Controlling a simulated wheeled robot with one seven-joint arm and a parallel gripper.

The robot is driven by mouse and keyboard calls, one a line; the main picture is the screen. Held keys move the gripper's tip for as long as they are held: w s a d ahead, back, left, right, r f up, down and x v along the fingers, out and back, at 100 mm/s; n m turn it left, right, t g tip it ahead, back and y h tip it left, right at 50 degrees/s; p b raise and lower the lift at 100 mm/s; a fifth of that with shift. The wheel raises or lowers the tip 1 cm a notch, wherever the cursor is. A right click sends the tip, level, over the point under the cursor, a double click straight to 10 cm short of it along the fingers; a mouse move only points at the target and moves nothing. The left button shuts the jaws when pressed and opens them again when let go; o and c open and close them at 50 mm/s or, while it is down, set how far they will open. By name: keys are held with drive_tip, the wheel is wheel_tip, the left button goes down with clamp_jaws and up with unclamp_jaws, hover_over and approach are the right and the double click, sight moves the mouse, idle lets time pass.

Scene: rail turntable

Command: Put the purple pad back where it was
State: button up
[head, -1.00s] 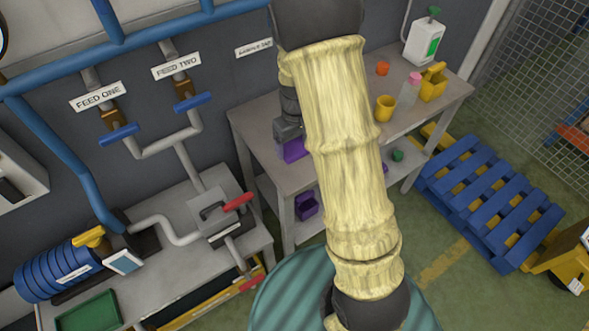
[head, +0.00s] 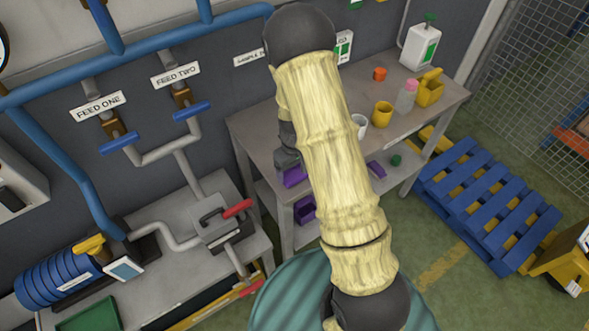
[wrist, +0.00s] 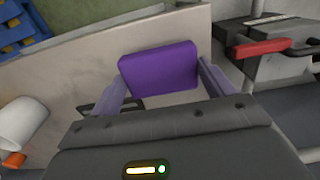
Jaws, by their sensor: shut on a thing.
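My gripper (wrist: 160,85) is shut on the purple pad (wrist: 158,69), whose flat face fills the space between the two fingers in the wrist view. In the head view, my gripper (head: 286,160) and the pad (head: 294,177) show left of my arm, over the left part of the grey workbench (head: 250,130). I cannot tell whether the pad touches the bench top. Another purple piece (head: 375,170) lies right of my arm. A purple bin (head: 305,209) stands on the lower shelf.
A white cup (head: 359,126), a yellow cup (head: 382,114), an orange object (head: 379,74), a pink-topped bottle (head: 406,95) and a yellow caddy (head: 429,88) stand on the bench. A red-handled valve (head: 237,208) is at left. A blue pallet (head: 480,200) lies right.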

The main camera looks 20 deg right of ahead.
sight(295, 172)
drive_tip(key=shift+f, duration=0.45)
drive_tip(key=o, duration=0.8)
wheel_tip(295, 172, up, 12)
drive_tip(key=shift+r+b, duration=0.1)
drive_tip(key=shift+b, duration=0.85)
drive_tip(key=shift+s, duration=0.1)
